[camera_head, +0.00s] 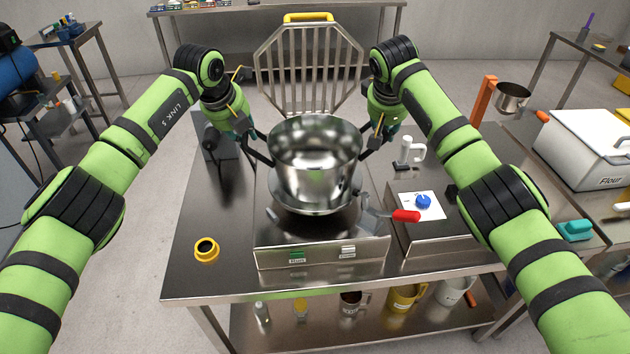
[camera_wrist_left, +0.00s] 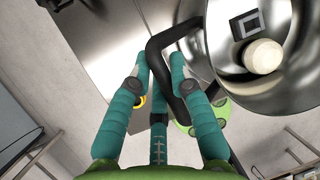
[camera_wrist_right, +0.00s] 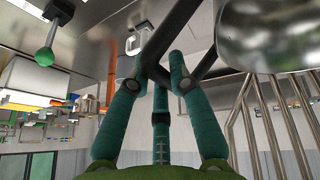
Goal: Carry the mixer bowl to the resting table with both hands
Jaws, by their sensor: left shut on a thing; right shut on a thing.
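The shiny steel mixer bowl (camera_head: 315,160) is upright over the mixer base (camera_head: 322,252) in the head view. I cannot tell whether it touches the base. My left gripper (camera_head: 258,150) is shut on the bowl's left handle, a black bar (camera_wrist_left: 160,60) between its fingers in the left wrist view. My right gripper (camera_head: 370,143) is shut on the right handle, a dark bar (camera_wrist_right: 165,40) in the right wrist view. A pale round shape shows on the bowl in the left wrist view; I cannot tell what it is. Which table is the resting table is unclear.
A wire guard (camera_head: 308,70) with a yellow handle stands behind the bowl. A red-tipped lever (camera_head: 405,216) and a box with a blue knob (camera_head: 423,201) are at right. A yellow ring (camera_head: 206,249) lies front left. A long table (camera_head: 230,11) stands at the back, beyond open floor.

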